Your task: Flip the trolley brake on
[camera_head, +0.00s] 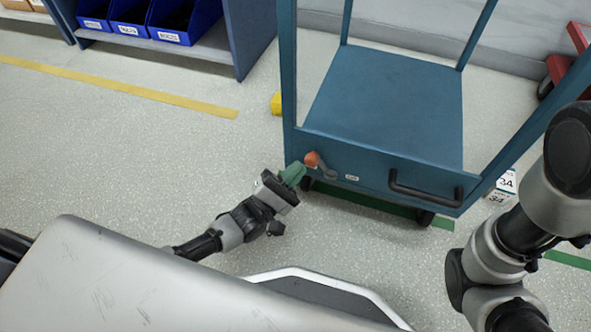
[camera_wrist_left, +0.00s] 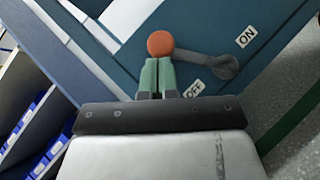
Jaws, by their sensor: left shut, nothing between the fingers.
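The blue trolley (camera_head: 385,100) stands ahead, with a brake lever on its front panel. The lever has an orange knob (camera_head: 312,159) and a grey arm (camera_head: 328,173). In the left wrist view the knob (camera_wrist_left: 160,43) lies left of the grey pivot (camera_wrist_left: 224,68). The OFF label (camera_wrist_left: 194,89) is below the lever arm, and the ON label (camera_wrist_left: 246,37) is above and right of the pivot. My left gripper (camera_head: 293,174) is shut and empty, its green fingertips (camera_wrist_left: 157,68) right at the knob; I cannot tell whether they touch. My right gripper is out of view.
The trolley has a black handle (camera_head: 425,193) right of the lever and blue uprights at its corners. A shelf (camera_head: 205,48) with blue bins is at the back left. A red object (camera_head: 560,66) stands at the far right.

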